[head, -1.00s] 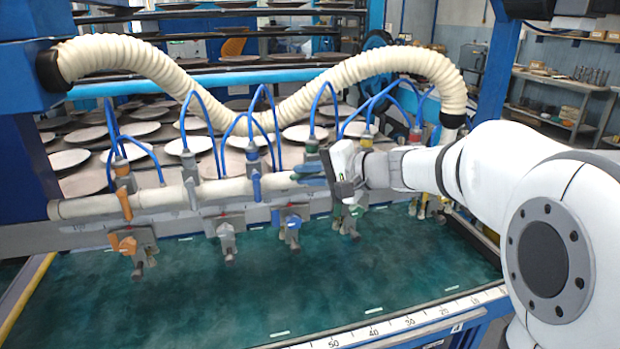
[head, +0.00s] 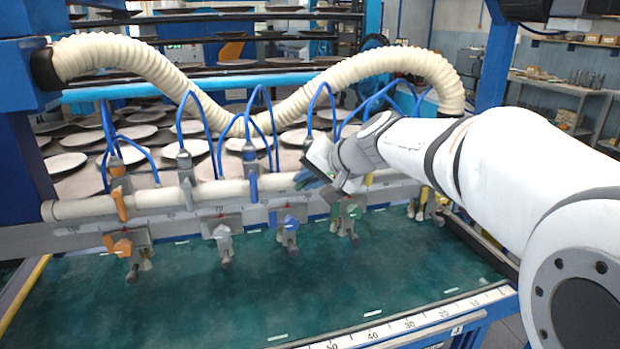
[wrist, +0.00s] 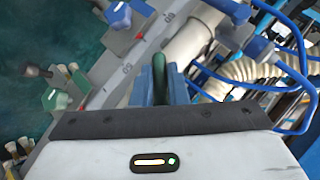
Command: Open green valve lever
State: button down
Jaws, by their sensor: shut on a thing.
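The green valve lever (wrist: 176,80) shows in the wrist view as a dark green bar between the two blue fingers of my gripper (wrist: 163,84). My gripper is shut on it. In the head view my gripper (head: 308,180) reaches in from the right to the white pipe, fingers pointing left. There the lever is mostly hidden, and its exact angle cannot be told. The green nozzle block (head: 351,212) hangs below and right of the fingers. It also shows at the left of the wrist view (wrist: 58,99).
Along the white pipe (head: 85,209) are an orange lever (head: 119,205), a grey-white lever (head: 189,192) and a blue lever (head: 254,180). Blue hoses (head: 209,130) loop above. A ribbed cream duct (head: 330,72) arches behind. The green bed (head: 200,300) in front is clear.

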jog(key=shift+f, duration=0.1)
jog(key=c, duration=1.4)
grip_release()
jog(key=shift+c, duration=0.2)
jog(key=v, duration=0.7)
jog(key=shift+s+d+r, duration=0.2)
jog(key=shift+r, duration=0.05)
